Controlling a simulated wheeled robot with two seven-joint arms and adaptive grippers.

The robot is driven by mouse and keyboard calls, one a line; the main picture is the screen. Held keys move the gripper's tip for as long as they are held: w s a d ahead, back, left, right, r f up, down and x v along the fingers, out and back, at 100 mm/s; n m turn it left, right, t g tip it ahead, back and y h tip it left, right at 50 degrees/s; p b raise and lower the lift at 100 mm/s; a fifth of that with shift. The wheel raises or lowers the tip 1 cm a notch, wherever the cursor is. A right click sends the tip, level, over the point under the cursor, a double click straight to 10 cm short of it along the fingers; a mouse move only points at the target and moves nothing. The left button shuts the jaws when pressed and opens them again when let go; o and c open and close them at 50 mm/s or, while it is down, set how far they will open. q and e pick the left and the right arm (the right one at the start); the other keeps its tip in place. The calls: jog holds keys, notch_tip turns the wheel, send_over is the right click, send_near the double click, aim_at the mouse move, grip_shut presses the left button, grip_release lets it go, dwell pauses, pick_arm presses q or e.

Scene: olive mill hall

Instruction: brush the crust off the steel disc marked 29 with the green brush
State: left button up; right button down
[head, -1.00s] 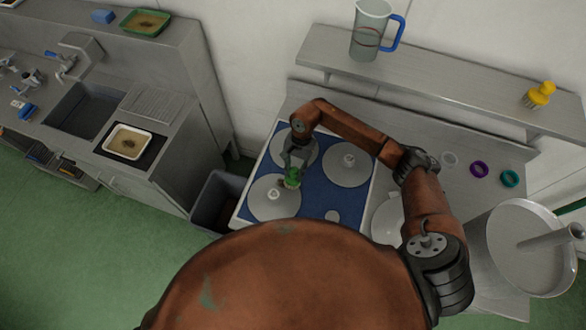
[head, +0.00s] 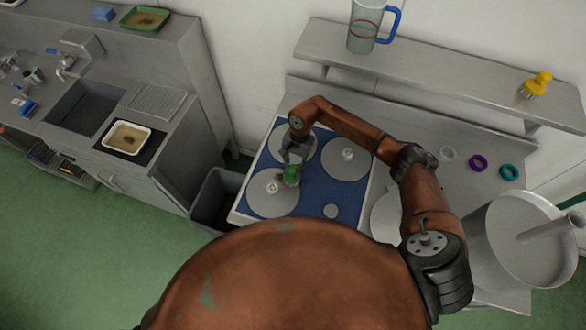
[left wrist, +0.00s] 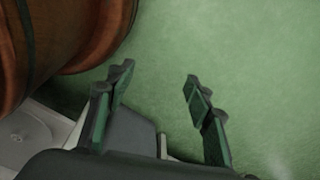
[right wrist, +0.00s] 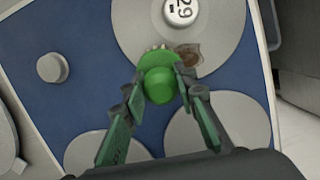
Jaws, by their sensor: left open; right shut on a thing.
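The steel disc marked 29 (right wrist: 222,28) lies on the blue mat, its number on the white-topped knob (right wrist: 180,10). In the head view it is the front left disc (head: 270,204). A brown crust patch (right wrist: 191,54) sits on the disc near its rim. My right gripper (right wrist: 158,92) is shut on the green brush (right wrist: 160,77), also seen in the head view (head: 292,175). The bristles are at the disc's rim, right beside the crust; firm contact is unclear. My left gripper (left wrist: 155,85) is open and empty above green floor, outside the head view.
Other steel discs (head: 345,160) and a small grey knob (head: 331,211) share the blue mat. A grey bin (head: 216,190) stands left of it. A shelf behind holds a jug (head: 364,28) and a yellow brush (head: 537,84). Coloured rings (head: 478,163) and a large pan (head: 525,240) are right.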

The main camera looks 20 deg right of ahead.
jog(key=shift+s+f, duration=0.15)
jog(key=shift+f, duration=0.05)
jog(key=shift+w+a+f+b, duration=0.15)
jog(key=shift+w+a+b, duration=0.45)
jog(key=shift+b, duration=0.6)
jog(key=shift+w+a+b, duration=0.5)
jog(key=shift+w+b, duration=0.1)
jog(key=shift+b, duration=0.1)
jog(key=shift+w+a+b, duration=0.25)
jog(key=shift+b, duration=0.05)
jog(key=shift+w+a, duration=0.15)
jog(key=w+a+b, duration=0.1)
jog(key=b, duration=0.1)
jog(key=shift+w+a+b, duration=0.2)
jog(key=shift+b, duration=0.2)
jog(key=shift+w+a+b, duration=0.5)
jog(key=shift+w+b, duration=0.05)
jog(key=shift+b, duration=0.5)
jog(key=shift+s+d, duration=0.75)
jog(key=shift+s, duration=0.1)
jog(key=shift+s+d+f, duration=0.1)
jog(key=shift+s+d, duration=0.65)
jog(key=shift+s, duration=0.05)
pick_arm(q)
notch_tip(320, 180, down, 9)
jog(key=s, duration=0.2)
jog(key=shift+p, duration=0.3)
pick_arm(e)
jog(key=shift+s+d, duration=1.2)
jog(key=shift+s, duration=0.15)
